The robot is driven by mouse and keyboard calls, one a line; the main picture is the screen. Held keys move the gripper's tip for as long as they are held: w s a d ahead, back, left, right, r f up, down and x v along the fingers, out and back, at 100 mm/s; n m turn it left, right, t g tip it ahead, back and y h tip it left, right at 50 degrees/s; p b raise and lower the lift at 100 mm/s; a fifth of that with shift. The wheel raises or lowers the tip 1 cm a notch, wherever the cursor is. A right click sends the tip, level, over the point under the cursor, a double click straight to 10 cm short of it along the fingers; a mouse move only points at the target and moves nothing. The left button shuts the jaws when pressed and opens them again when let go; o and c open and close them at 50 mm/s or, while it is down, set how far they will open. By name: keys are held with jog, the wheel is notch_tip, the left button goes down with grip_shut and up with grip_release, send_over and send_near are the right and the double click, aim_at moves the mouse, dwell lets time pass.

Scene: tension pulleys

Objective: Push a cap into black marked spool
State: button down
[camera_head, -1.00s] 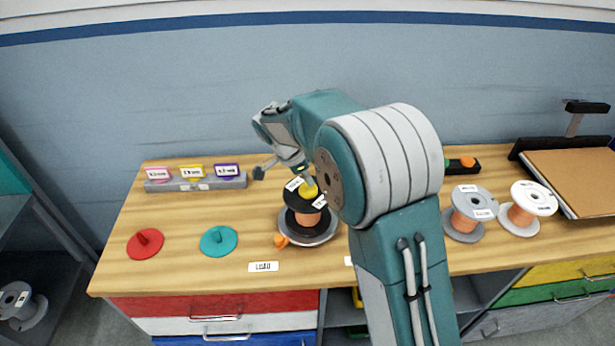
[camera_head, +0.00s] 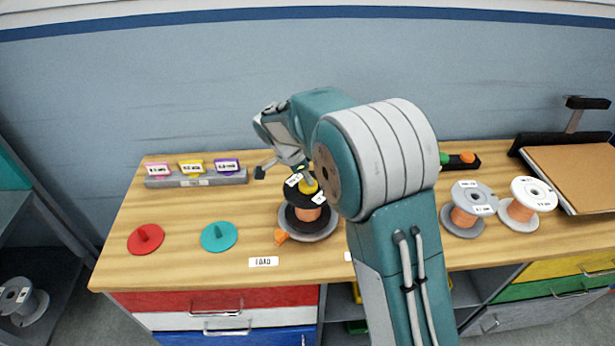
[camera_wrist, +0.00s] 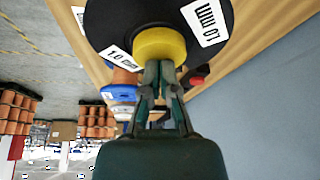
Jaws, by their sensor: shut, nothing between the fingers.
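The black marked spool (camera_head: 302,200) stands upright on a round grey base on the table, with copper wire on its core and white labels on its top. It fills the top of the wrist view (camera_wrist: 108,22). A yellow cap (camera_head: 308,187) sits at the centre of the spool's top face; it also shows in the wrist view (camera_wrist: 160,42). My gripper (camera_wrist: 160,68) is shut and empty, with its fingertips at the yellow cap, seemingly touching it. In the head view my arm partly hides the spool's right side. How deep the cap sits cannot be told.
A grey holder (camera_head: 196,181) with coloured tags stands at the back left. A grey spool (camera_head: 470,207) and a white spool (camera_head: 527,203) stand to the right.

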jog(key=shift+f, duration=0.1)
jog(key=shift+r, duration=3.55)
jog(key=shift+s+d+r, duration=0.1)
jog(key=shift+s+r, duration=0.05)
jog(key=shift+r, duration=0.1)
jog(key=s+d+r+n+t+y, duration=0.1)
jog(key=s+d+r+n, duration=0.35)
jog(key=s, duration=0.25)
jog(key=s+d+r+n+t+y, duration=0.1)
jog(key=s+d+r+n+y, duration=0.15)
jog(key=s+r, duration=0.35)
jog(key=s+d+f+n+t, duration=0.1)
jog(key=s+n, duration=0.3)
jog(key=s, duration=0.4)
jog(key=s+d+f+n+t, duration=0.1)
jog(key=s+n, duration=0.3)
jog(key=s, duration=0.4)
jog(key=shift+s+d+f+y, duration=0.35)
jog(key=shift+d+f, duration=0.1)
jog(key=shift+d, duration=0.45)
